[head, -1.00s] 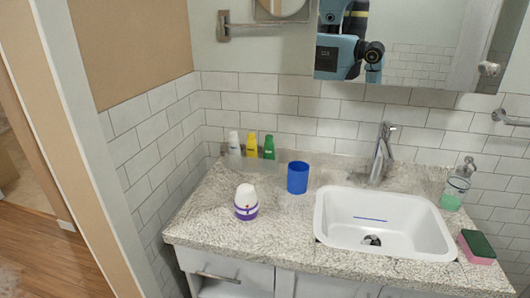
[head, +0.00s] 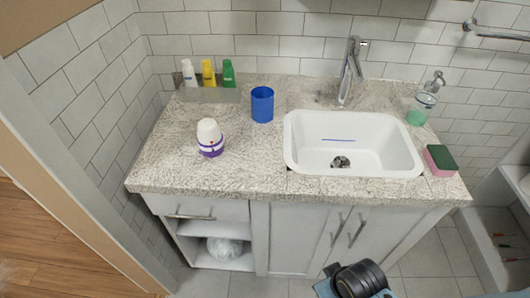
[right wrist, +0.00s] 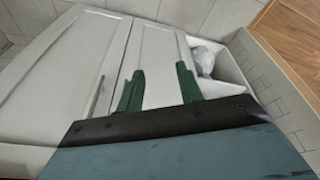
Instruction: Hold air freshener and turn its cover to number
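The air freshener (head: 210,138) stands upright on the left part of the speckled countertop (head: 165,165), near its front. It has a white domed cover, a white base and purple bands. I cannot make out any number on it. My right gripper (right wrist: 160,69) shows in the right wrist view with two green fingers spread apart and nothing between them. It is near the cabinet doors, away from the air freshener. My left gripper is not in view.
A blue cup (head: 262,104) stands behind and right of the air freshener. Several small bottles (head: 209,73) stand at the back left. A white sink (head: 400,172) with a faucet (head: 349,72), a soap dispenser (head: 421,104) and a sponge (head: 440,160) are to the right.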

